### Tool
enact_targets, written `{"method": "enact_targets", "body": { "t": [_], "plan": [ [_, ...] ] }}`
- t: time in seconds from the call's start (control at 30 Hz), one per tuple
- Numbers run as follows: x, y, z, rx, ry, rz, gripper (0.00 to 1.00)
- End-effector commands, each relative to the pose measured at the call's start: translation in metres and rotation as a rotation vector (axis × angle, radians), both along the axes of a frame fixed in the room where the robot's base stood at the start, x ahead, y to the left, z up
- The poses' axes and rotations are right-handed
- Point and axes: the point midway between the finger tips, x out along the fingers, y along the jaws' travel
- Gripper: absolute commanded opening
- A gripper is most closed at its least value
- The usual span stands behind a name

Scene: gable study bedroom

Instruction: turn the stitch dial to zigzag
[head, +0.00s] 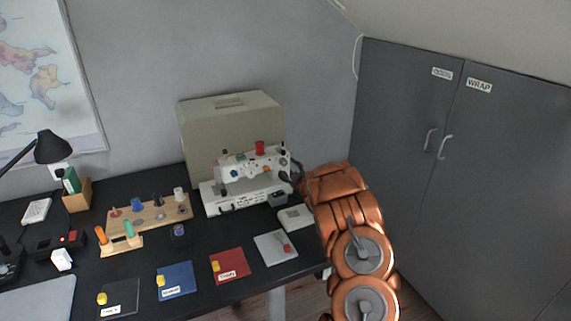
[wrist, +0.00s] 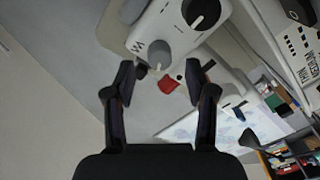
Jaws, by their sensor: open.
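The white sewing machine (head: 240,192) stands on the black desk in front of a beige case. Its end panel (wrist: 178,38) fills the top of the wrist view. A round grey dial (wrist: 160,53) sits there beside a dark zigzag mark, seemingly the stitch dial; its exact setting is too small to read. A larger black dial (wrist: 201,13) with a white pointer line is up and to the right. My gripper (wrist: 161,74) is open, its two fingertips on either side of the grey dial, with no clear contact visible. In the head view my gripper (head: 291,173) is at the machine's right end, partly hidden.
A red spool (head: 260,148) tops the machine. Colored cloth squares (head: 230,264) lie along the desk's front, and a wooden spool rack (head: 150,216) is to the left. Grey cupboards (head: 460,170) stand at right.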

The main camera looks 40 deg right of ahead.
Motion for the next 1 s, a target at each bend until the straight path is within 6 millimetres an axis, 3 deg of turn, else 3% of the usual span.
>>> {"method": "enact_targets", "body": {
  "t": [0.4, 0.83, 1.0],
  "plan": [
    [0.031, -0.01, 0.002, -0.001, -0.002, 0.001, 0.55],
    [0.035, -0.011, 0.001, -0.001, 0.0, -0.001, 0.55],
    [0.035, -0.011, 0.001, -0.001, 0.0, -0.001, 0.4]
  ]
}}
